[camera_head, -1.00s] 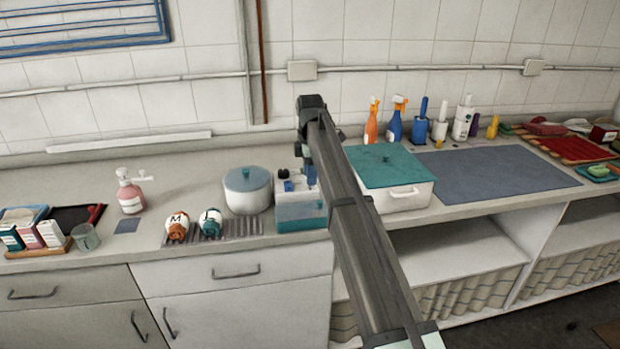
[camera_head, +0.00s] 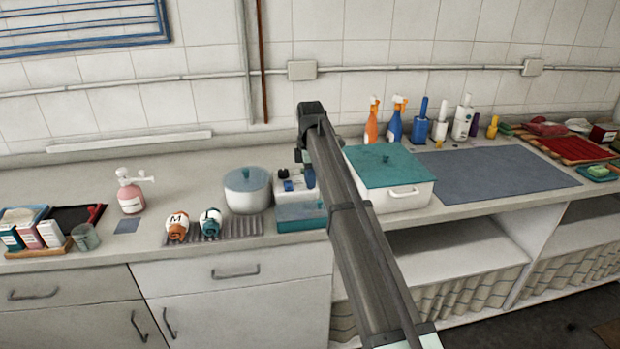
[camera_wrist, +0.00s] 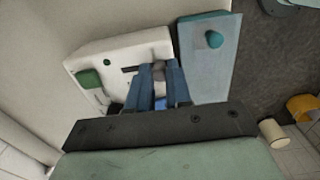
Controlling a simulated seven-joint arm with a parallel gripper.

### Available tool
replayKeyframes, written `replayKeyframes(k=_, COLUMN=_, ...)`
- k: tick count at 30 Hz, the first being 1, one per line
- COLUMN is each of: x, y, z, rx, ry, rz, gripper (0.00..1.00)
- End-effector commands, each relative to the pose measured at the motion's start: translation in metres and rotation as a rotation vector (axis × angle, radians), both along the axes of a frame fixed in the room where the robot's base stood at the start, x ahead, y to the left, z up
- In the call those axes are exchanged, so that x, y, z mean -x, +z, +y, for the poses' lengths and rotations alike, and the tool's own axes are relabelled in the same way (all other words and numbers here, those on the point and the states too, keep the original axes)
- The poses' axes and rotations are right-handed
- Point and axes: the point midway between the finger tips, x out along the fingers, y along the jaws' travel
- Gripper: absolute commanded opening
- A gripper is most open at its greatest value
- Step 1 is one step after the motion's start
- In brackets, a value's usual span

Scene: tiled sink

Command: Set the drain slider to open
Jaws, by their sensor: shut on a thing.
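A white unit (camera_wrist: 110,60) with a teal front tank part (camera_wrist: 207,75) stands on the counter; the head view shows it too (camera_head: 294,195). In the wrist view its face has a dark slot (camera_wrist: 130,69), a green block and a small green button. My gripper (camera_wrist: 158,73) has its blue fingers close together on a small grey slider knob (camera_wrist: 159,70) at the right end of the visible slot. The fingers hide part of the knob and slot. In the head view my gripper (camera_head: 310,178) is at the unit's right side, partly behind my arm.
A lidded pot (camera_head: 246,194) stands just left of the unit. A large white box with a teal lid (camera_head: 390,165) is close on the right. Two labelled bottles (camera_head: 177,227) lie on a grey rack at front left. Spray bottles (camera_head: 393,122) stand at the back.

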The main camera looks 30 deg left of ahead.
Motion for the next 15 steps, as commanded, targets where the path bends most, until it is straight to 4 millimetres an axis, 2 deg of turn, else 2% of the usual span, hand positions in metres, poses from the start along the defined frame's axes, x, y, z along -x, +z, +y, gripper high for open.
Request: replayKeyframes(k=15, x=-0.0023, y=0.0004, z=0.0023, rx=0.001, ry=0.000, rz=0.001, gripper=0.00)
